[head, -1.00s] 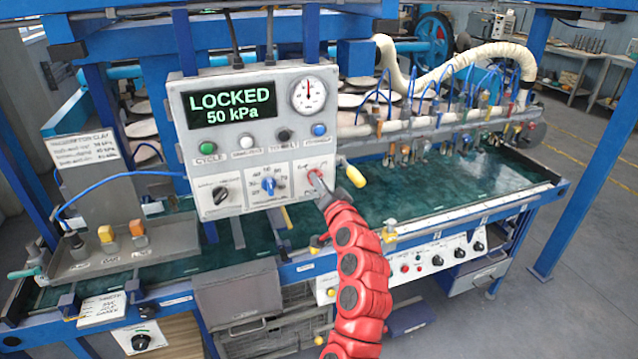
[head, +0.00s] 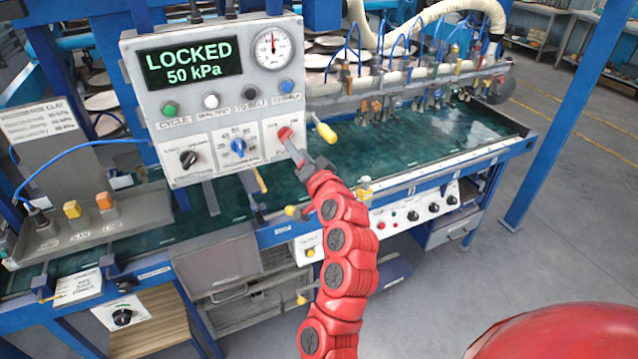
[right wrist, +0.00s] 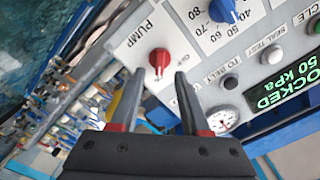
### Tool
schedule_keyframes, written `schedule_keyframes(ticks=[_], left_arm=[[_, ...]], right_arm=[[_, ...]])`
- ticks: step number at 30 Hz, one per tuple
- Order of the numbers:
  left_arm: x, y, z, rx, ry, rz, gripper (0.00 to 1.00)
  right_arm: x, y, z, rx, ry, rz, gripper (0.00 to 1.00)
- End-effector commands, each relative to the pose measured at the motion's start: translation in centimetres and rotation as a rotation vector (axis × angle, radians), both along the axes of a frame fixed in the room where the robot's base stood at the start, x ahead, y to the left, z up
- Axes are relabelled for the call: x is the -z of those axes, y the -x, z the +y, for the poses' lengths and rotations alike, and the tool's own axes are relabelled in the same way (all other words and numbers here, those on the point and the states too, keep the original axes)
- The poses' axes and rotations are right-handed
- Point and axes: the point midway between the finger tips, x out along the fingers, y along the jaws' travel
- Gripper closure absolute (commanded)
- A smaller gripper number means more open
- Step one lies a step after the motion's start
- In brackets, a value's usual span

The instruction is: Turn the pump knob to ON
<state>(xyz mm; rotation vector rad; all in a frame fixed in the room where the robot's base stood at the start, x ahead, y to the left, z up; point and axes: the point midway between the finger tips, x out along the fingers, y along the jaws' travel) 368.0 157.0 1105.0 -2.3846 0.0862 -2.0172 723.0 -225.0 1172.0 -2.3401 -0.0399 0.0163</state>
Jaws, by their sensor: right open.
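The red pump knob (head: 285,133) sits at the lower right of the grey control box (head: 205,103). It is in the upper middle of the right wrist view (right wrist: 159,60), on a white plate lettered PUMP, with a pale mark on its lower side. I cannot tell for sure which label the mark points to. My right gripper (head: 293,152) is close in front of the knob. In the right wrist view its two fingers (right wrist: 157,87) are apart, with the knob just beyond the gap between their tips and nothing held. My left gripper is not in view.
The box display (head: 188,63) reads LOCKED 50 kPa. A blue dial (head: 238,147) and a black knob (head: 189,159) sit left of the pump knob. A yellow-handled lever (head: 325,132) juts out to its right. Several buttons and a gauge (head: 272,49) are above.

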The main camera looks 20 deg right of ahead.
Motion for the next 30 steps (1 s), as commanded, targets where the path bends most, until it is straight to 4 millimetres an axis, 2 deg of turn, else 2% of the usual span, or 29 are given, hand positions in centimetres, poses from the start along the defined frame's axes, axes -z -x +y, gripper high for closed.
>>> schedule_keyframes(ticks=[5, 10, 12, 19, 24, 30], left_arm=[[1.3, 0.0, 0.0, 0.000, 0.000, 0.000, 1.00], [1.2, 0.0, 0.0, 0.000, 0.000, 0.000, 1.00], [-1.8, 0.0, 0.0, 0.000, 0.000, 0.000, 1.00], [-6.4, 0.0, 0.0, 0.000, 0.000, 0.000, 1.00], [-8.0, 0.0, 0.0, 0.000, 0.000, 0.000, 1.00], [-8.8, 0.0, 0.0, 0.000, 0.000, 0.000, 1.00]], right_arm=[[0.3, 3.4, -0.1, 0.002, 0.000, -0.001, 0.54], [0.1, 6.9, -0.2, 0.001, 0.001, -0.001, 0.54], [-0.9, 7.2, -0.6, 0.010, 0.011, 0.007, 0.54], [-0.7, 9.3, -0.4, 0.003, 0.005, 0.011, 0.54], [-0.3, 11.1, -0.5, 0.002, 0.002, 0.006, 0.54], [-0.1, 12.2, -0.5, 0.001, 0.001, 0.001, 0.54]])
